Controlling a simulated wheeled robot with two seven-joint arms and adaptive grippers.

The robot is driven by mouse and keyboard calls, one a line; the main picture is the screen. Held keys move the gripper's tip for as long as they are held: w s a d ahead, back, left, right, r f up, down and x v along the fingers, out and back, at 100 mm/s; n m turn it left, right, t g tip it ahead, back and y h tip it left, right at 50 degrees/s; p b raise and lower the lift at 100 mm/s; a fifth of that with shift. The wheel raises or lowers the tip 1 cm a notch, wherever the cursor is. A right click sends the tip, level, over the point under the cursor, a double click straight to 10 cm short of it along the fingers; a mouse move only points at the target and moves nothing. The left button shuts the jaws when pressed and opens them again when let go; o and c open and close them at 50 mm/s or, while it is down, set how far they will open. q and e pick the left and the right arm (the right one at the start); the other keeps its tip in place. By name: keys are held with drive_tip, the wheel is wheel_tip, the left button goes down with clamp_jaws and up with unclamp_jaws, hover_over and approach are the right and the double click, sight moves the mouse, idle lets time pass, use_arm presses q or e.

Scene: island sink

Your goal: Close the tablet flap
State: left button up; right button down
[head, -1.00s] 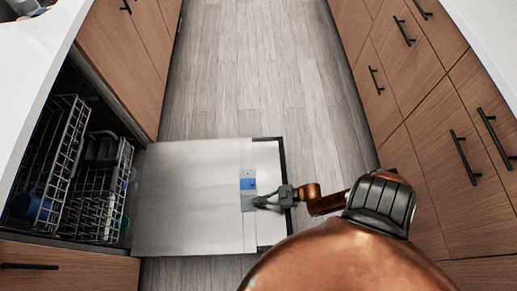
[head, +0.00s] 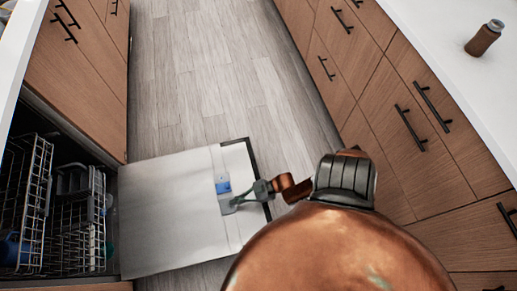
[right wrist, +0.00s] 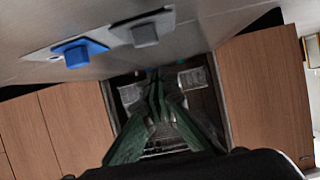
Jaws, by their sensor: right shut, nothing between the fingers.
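The open dishwasher door (head: 165,215) lies flat, out over the floor. On its inner face is a small dispenser with a blue block (head: 223,187) and a grey part (head: 227,206) beside it. In the right wrist view, the blue block (right wrist: 80,52) and a grey block (right wrist: 145,33) stand out from the metal face. I cannot tell which piece is the flap. My right gripper (head: 237,200) is shut and empty, its tips close to the grey part; contact is unclear. The right wrist view shows its green fingers (right wrist: 157,82) together. My left gripper is out of view.
Dishwasher racks (head: 75,205) with dishes stand inside at left. Wooden drawers with black handles (head: 410,128) line the right side under a white counter (head: 425,30) that holds a brown bottle (head: 484,38). The wooden floor (head: 200,75) is clear ahead.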

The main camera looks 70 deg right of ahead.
drive_tip(key=shift+w+r+p, duration=0.15)
drive_tip(key=shift+r+p, duration=0.15)
drive_tip(key=shift+r, duration=0.4)
drive_tip(key=s+d+f, duration=0.1)
drive_tip(key=s, duration=0.1)
drive_tip(key=s+d+f, duration=0.1)
drive_tip(key=s, duration=0.1)
drive_tip(key=s+d+f, duration=0.1)
drive_tip(key=s+d, duration=0.1)
drive_tip(key=s, duration=0.1)
drive_tip(key=shift+f, duration=0.3)
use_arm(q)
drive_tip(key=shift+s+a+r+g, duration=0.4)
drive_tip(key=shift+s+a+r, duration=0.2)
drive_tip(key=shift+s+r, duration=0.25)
use_arm(e)
drive_tip(key=shift+s+d+f, duration=0.2)
drive_tip(key=shift+s+d, duration=0.2)
drive_tip(key=shift+s, duration=0.2)
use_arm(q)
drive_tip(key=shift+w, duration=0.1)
